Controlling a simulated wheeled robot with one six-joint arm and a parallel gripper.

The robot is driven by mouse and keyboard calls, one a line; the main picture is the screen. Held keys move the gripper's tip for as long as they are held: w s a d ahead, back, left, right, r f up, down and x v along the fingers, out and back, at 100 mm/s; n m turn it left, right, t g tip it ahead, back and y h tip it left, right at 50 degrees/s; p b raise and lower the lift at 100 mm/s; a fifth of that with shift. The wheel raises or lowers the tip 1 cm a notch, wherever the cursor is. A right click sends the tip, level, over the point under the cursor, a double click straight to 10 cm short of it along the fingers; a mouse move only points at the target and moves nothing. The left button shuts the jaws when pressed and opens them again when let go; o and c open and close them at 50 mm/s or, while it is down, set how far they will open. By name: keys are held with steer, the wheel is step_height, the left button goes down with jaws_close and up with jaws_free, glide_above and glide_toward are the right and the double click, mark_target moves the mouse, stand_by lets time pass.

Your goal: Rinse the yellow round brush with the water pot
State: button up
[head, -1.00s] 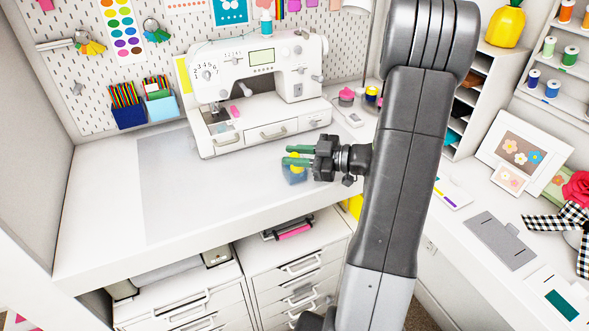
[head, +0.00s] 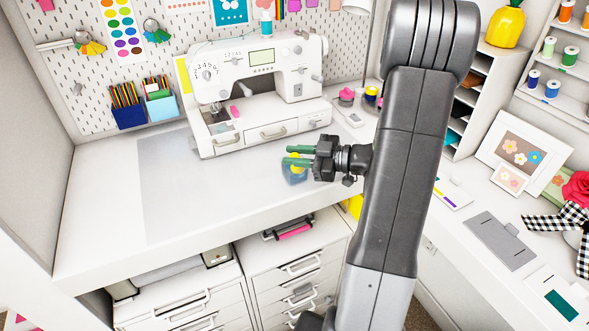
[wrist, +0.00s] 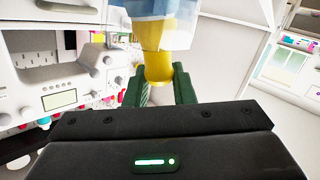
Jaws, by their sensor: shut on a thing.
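My gripper (head: 291,157) is over the front part of the table, with its green fingers around the yellow round brush (head: 297,161). In the wrist view the gripper (wrist: 157,82) is shut on the brush (wrist: 158,62), whose yellow body stands between the green fingers. The translucent blue water pot (head: 294,176) is just below the fingers in the head view. The pot (wrist: 160,8) also shows at the top of the wrist view, where the brush's far end overlaps it and seems to be inside. The bristles cannot be made out clearly.
A white sewing machine (head: 258,72) stands behind and to the left of the gripper. The grey-white mat (head: 190,200) to the left is clear. Drawers (head: 295,270) are below the table edge.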

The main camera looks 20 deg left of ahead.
steer(key=shift+r, duration=0.1)
steer(key=shift+r+p, duration=2.85)
steer(key=shift+r, duration=0.65)
steer(key=shift+f, duration=0.1)
